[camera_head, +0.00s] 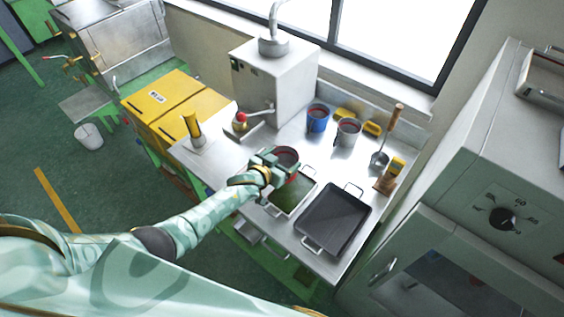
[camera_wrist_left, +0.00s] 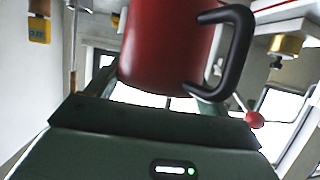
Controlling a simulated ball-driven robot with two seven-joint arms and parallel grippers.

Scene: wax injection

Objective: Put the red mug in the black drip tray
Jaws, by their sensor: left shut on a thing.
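The red mug (camera_head: 287,154) is in my left gripper (camera_head: 277,162) in the head view, partly covered by the fingers. In the left wrist view, the red mug (camera_wrist_left: 165,45) fills the upper middle, its black handle out to the right, and the finger parts reach up behind it. The gripper is shut on the mug, over the far end of the green tray. The black drip tray (camera_head: 335,216) lies empty on the steel bench, to the right of the gripper and nearer the front edge. My right gripper is not in view.
A green tray (camera_head: 291,199) lies left of the black tray. A blue mug (camera_head: 317,119) and a grey mug (camera_head: 348,132) stand at the back, with a ladle (camera_head: 381,157) to their right.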

